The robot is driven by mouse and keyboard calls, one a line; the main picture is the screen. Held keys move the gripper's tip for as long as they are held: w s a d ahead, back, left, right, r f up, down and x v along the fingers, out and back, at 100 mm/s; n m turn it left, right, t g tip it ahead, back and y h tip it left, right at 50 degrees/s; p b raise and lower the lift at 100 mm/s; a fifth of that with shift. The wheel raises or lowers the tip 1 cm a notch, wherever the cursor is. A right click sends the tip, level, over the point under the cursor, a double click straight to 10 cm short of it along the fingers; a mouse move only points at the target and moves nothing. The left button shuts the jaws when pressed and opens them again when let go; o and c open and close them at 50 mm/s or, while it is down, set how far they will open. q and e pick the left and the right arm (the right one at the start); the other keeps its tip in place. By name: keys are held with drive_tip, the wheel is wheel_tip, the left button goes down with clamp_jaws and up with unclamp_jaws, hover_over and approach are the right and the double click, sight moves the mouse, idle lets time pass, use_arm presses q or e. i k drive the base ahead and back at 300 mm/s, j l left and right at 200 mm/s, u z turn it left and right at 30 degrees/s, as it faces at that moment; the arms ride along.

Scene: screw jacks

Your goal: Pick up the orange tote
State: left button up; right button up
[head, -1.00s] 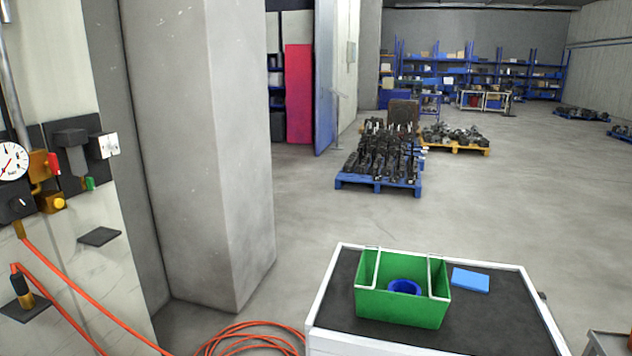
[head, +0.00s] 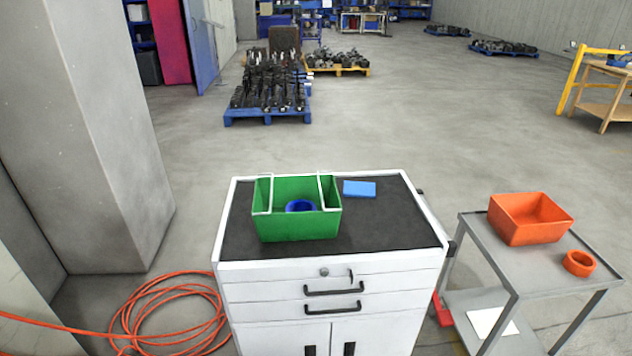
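The orange tote (head: 530,226) is an open-topped box on the grey metal cart (head: 505,268) at the right of the head view. It stands upright near the back of the cart's top shelf, and its inside looks empty from here. Neither of my grippers is in view, and nothing touches the tote.
An orange ring (head: 579,263) lies in front of the tote on the cart. A white drawer cabinet (head: 335,272) beside it bears a green tote (head: 298,224) with a blue ring (head: 300,206) inside, and a blue block (head: 359,188). An orange hose (head: 165,310) lies coiled on the floor at left.

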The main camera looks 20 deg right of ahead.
sight(529, 219)
drive_tip(key=z, duration=1.95)
drive_tip(key=i+l+u, duration=0.1)
drive_tip(key=u, duration=0.25)
drive_tip(key=i+l+u, duration=0.2)
drive_tip(key=u, duration=0.2)
